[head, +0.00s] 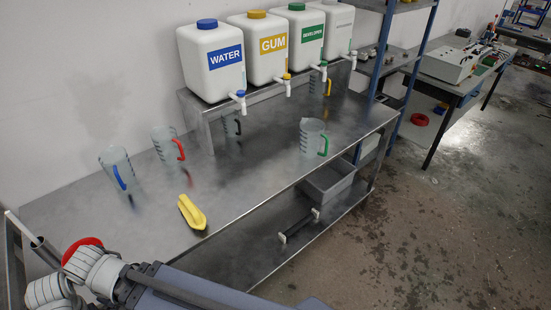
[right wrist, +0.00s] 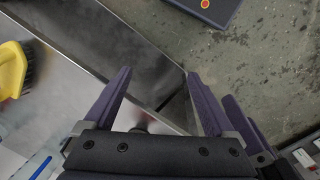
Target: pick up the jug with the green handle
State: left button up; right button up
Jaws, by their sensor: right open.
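The jug with the green handle (head: 312,137) is a clear, upright measuring jug in the head view. It stands on the metal table toward its right part, near the front edge, with its handle on the right side. My right gripper (right wrist: 158,73) shows in the right wrist view with its two dark fingers wide apart and nothing between them. It is over the table's edge, with a yellow brush to its left, and the green-handled jug is not in that view. My left gripper is not in view.
Jugs with a red handle (head: 168,146) and a blue handle (head: 117,168) stand left on the table. The yellow brush (head: 191,212) lies near the front edge. White canisters (head: 211,62) with taps stand on a raised shelf behind. A grey bin (head: 327,182) sits below.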

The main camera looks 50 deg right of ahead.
aim_at(311, 130)
jog(key=z, duration=2.15)
